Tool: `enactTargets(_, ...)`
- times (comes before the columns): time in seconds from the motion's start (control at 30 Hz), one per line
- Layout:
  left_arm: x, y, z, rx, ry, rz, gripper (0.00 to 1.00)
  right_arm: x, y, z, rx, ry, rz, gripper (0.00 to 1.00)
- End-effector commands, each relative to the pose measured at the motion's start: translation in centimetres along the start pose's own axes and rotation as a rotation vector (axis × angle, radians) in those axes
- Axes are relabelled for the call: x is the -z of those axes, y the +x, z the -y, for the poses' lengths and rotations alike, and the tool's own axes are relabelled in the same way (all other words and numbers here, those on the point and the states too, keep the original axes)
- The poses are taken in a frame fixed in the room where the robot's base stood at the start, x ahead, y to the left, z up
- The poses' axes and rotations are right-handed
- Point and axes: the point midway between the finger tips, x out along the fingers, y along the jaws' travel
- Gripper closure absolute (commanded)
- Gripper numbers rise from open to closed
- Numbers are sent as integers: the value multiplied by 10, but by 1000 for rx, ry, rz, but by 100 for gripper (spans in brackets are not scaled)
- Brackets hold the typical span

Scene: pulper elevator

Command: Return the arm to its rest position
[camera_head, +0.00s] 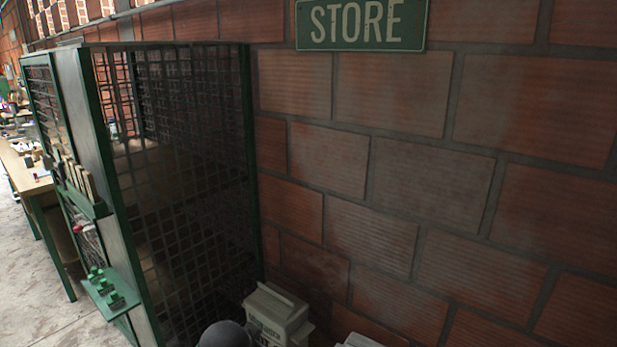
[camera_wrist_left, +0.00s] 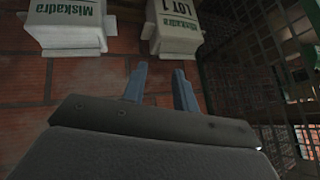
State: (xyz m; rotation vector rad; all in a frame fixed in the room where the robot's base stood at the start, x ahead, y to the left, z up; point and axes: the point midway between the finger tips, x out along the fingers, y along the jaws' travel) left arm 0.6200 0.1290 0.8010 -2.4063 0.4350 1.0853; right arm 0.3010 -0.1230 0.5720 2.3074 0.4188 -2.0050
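My left gripper (camera_wrist_left: 159,76) shows in the left wrist view with its two blue-grey fingers apart. Nothing is between them. In that view, a pale container marked "Miskadra" (camera_wrist_left: 70,36) is beyond the fingers to the upper left, and one marked "LOT 1" (camera_wrist_left: 176,40) is above them; both are apart from the fingers. In the head view, a dark rounded part, probably of my arm, shows at the bottom edge; no gripper fingers show there. My right gripper is in neither view.
A green-framed mesh cage (camera_head: 190,150) stands at the left against a brick wall (camera_head: 400,180) with a green STORE sign (camera_head: 362,24). A pale container (camera_head: 277,312) stands low by the wall, with another (camera_head: 358,341) cut off beside it. A wooden bench (camera_head: 22,172) is at the far left.

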Motion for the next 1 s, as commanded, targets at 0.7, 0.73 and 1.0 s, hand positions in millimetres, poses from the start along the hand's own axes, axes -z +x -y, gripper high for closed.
enactTargets(0.7,-159,-61,-82,-127,-334,213,71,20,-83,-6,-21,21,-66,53)
enactTargets(0.73,-166,-63,-87,-135,-345,228,71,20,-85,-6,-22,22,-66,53)
enactTargets(1.0,-235,-86,-141,-210,-417,372,71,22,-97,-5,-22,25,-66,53)
